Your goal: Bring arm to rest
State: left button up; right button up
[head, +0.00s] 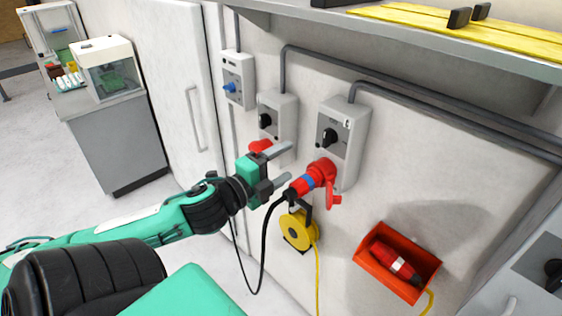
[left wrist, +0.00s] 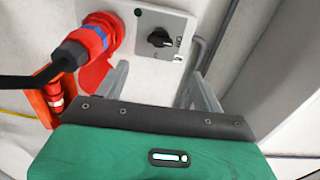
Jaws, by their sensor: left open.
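My left arm (head: 150,222) is green and black and reaches in from the left in the head view. Its gripper (head: 284,166) is open and empty in front of the wall, just left of a red plug (head: 305,182) with a blue band. The plug sits in the red socket of the right grey switch box (head: 350,125), with a black cable hanging from it. In the left wrist view the open fingers (left wrist: 155,88) point at the wall, and the plug (left wrist: 85,45) is to their upper left. My right gripper is not in view.
Another switch box (head: 278,112) with a red socket lid is behind the gripper. A yellow cable reel (head: 298,230) hangs below the plug. A red bin (head: 372,262) holds another red connector. A shelf (head: 400,32) overhangs the wall. Open floor (head: 95,205) lies at left.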

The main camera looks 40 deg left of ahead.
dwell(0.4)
